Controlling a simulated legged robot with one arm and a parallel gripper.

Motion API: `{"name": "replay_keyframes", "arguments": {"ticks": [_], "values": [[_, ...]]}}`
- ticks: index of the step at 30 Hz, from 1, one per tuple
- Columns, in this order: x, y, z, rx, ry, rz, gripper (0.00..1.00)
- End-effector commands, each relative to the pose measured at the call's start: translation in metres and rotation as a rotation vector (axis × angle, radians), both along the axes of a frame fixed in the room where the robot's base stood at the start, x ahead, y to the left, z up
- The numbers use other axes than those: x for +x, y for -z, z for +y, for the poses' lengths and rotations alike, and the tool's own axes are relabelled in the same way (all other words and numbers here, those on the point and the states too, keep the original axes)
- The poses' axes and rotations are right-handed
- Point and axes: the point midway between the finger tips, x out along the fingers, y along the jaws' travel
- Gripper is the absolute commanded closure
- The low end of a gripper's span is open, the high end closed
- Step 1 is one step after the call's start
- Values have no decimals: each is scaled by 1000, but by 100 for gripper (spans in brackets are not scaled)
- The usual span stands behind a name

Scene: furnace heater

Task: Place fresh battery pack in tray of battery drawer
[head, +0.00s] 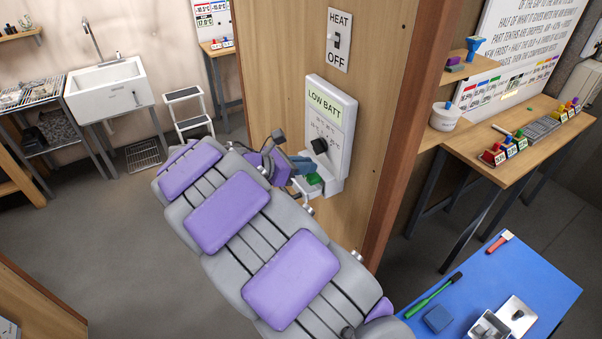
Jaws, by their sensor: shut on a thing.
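A white wall unit (331,125) with a lit "LOW BATT" screen and a black knob is mounted on the wooden panel. Its battery drawer (333,187) sticks out at the bottom, low on the unit. My gripper (306,170) reaches in from the left and is shut at the drawer. A small green block (314,179), which looks like the battery pack, shows at the fingertips, at or just over the tray. My gripper and arm partly hide the block and tray, so I cannot tell whether the block rests on the tray floor.
A HEAT/OFF switch plate (339,40) is above the unit. The wooden panel (385,110) stands close on the right. A blue table (480,285) with tools is at lower right, and a wooden bench (520,150) is behind it. Open floor (110,240) lies left.

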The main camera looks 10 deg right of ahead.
Motion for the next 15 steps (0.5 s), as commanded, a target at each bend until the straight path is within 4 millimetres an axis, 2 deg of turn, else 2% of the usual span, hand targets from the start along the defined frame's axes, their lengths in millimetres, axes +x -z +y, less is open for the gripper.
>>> {"name": "replay_keyframes", "arguments": {"ticks": [8, 15], "values": [[14, 2, 5, 0, -1, 0, 100], [14, 39, 0, 4, 2, 7, 100]]}}
